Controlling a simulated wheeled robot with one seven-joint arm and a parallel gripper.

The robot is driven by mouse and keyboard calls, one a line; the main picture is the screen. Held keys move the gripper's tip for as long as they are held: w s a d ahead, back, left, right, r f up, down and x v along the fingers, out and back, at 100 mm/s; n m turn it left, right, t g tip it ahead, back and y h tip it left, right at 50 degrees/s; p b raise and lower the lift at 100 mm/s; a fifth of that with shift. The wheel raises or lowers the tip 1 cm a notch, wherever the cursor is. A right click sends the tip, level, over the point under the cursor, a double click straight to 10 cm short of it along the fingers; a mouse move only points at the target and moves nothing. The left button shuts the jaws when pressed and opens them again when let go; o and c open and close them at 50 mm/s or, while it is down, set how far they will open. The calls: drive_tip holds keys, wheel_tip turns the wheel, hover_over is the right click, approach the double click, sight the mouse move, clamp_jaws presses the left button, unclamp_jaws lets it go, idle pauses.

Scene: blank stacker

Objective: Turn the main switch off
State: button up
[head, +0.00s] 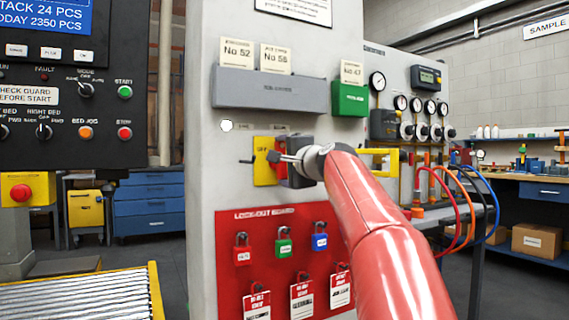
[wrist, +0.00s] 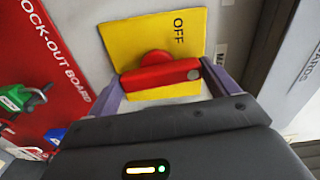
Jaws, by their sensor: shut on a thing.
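The main switch is a yellow plate (wrist: 138,38) with a red handle (wrist: 160,76) on a round red hub. The word OFF is printed near the plate's upper right in the wrist view. The handle lies across the plate, with a pale dot at its right end, below the word. My gripper (wrist: 162,80) is shut on the handle, one finger at each end. In the head view the yellow plate (head: 263,172) is on the grey panel, and my gripper (head: 277,158) reaches it from the right. There the handle is mostly hidden.
The red lock-out board (head: 262,275) with padlocks and tags hangs below the switch. A grey card holder (head: 268,90) and a green one (head: 349,99) sit above. A control panel (head: 60,110) is at left, gauges and hoses at right.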

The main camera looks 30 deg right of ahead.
drive_tip(key=n+b, duration=0.2)
drive_tip(key=n, duration=0.2)
drive_tip(key=shift+f, duration=0.15)
drive_tip(key=n+b, duration=0.1)
drive_tip(key=n, duration=0.3)
drive_tip(key=shift+a+n, duration=0.1)
drive_tip(key=shift+n, duration=0.3)
drive_tip(key=n+b, duration=0.1)
drive_tip(key=n, duration=0.3)
drive_tip(key=shift+b, duration=0.3)
drive_tip(key=shift+n+b, duration=0.35)
drive_tip(key=shift+n, duration=1.65)
drive_tip(key=o, duration=0.8)
drive_tip(key=shift+s, duration=0.1)
